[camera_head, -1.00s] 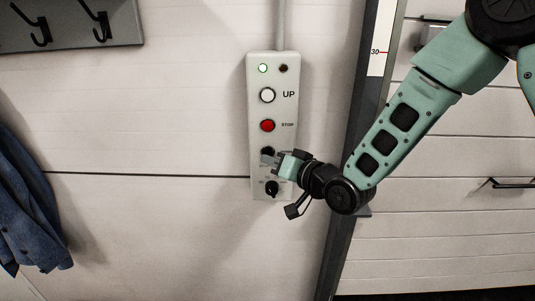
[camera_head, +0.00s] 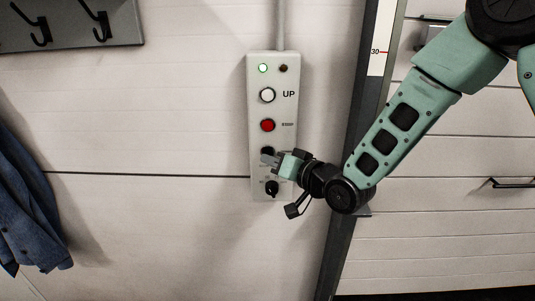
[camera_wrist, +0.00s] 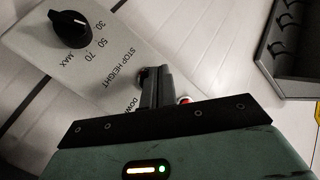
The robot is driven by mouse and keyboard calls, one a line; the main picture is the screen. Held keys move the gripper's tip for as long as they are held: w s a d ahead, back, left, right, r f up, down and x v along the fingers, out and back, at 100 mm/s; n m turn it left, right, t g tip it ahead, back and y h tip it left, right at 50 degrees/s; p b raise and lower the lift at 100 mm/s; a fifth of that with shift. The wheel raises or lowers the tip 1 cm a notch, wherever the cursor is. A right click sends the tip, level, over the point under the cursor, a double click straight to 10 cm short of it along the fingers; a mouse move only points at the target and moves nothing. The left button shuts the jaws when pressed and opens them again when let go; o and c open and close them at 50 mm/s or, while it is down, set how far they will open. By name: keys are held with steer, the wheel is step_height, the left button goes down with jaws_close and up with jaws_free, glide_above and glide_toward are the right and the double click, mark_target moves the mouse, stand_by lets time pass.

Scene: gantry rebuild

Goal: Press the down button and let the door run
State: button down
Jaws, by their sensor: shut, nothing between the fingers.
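The control box (camera_head: 256,180) is fixed to the wall, with a white UP button (camera_head: 267,95), a red STOP button (camera_head: 267,125), a black down button (camera_head: 267,151) and a black stop-height knob (camera_head: 272,188). The knob also shows in the wrist view (camera_wrist: 71,29). My gripper (camera_head: 267,158) is shut and empty, its fingertips at the lower part of the down button. In the wrist view my fingers (camera_wrist: 156,84) lie beside the DOWN label and hide most of that button. I cannot tell whether they touch it. The door (camera_head: 440,210) shows right of the dark frame.
A dark upright frame (camera_head: 340,235) with a height scale (camera_head: 378,50) stands right of the box. A hook rail (camera_head: 70,25) and a blue garment (camera_head: 30,205) hang at left. A green lamp (camera_head: 262,68) is lit on the box.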

steer(key=shift+w, duration=0.4)
